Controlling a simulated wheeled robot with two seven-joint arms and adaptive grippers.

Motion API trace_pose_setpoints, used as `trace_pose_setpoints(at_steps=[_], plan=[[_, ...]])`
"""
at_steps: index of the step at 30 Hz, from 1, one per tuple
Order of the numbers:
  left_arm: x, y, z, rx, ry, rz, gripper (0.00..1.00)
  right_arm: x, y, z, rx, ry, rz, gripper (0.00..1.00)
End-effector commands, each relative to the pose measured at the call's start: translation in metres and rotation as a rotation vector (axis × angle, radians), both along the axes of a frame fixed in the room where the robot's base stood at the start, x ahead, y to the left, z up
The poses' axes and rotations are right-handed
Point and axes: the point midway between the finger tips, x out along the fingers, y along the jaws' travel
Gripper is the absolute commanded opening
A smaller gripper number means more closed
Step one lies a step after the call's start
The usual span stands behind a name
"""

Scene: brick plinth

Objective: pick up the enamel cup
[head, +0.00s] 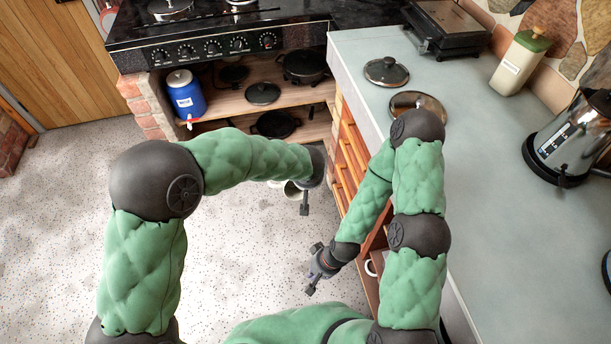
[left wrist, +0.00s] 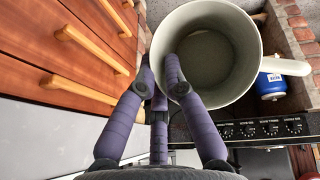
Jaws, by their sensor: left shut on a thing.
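The enamel cup (left wrist: 228,40) is pale grey-white with a handle pointing right, and its open mouth faces the left wrist camera. My left gripper (left wrist: 160,75) is shut on the cup's wall; one finger reaches inside the rim and the others lie outside. In the head view the cup (head: 291,190) is mostly hidden behind my left wrist, and only small pale parts show over the floor in front of the stove shelves. My right gripper (head: 313,270) is open and empty, low beside the drawers.
The stove (head: 215,48) stands at the back, with a blue canister (head: 187,98) and dark pans on its shelves. The grey counter (head: 475,140) on the right carries pot lids, a green-lidded container (head: 520,62) and a kettle (head: 575,135). Floor at left is clear.

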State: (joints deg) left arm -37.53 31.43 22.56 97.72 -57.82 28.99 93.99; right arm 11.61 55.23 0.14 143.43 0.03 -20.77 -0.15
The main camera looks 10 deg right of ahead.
Motion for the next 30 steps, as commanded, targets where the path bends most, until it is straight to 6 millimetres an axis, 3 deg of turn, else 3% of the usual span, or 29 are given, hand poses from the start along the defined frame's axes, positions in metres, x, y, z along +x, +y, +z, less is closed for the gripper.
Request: trace_pose_setpoints(at_steps=[4, 18, 24, 30], plan=[[-0.024, 0.0, -0.002, 0.0, -0.004, -0.003, 0.0, 0.0, 0.0, -0.019, 0.0, 0.0, 0.0, 0.0], [-0.115, 0.0, 0.001, 0.0, -0.002, -0.004, 0.0, 0.0, 0.0, -0.013, 0.0, 0.0, 0.0, 0.0], [-0.134, 0.0, 0.001, 0.001, 0.0, -0.002, 0.0, 0.0, 0.0, -0.013, 0.0, 0.0, 0.0, 0.0], [-0.138, 0.0, 0.001, 0.0, 0.0, -0.001, 0.0, 0.0, 0.0, -0.013, 0.0, 0.0, 0.0, 0.0]])
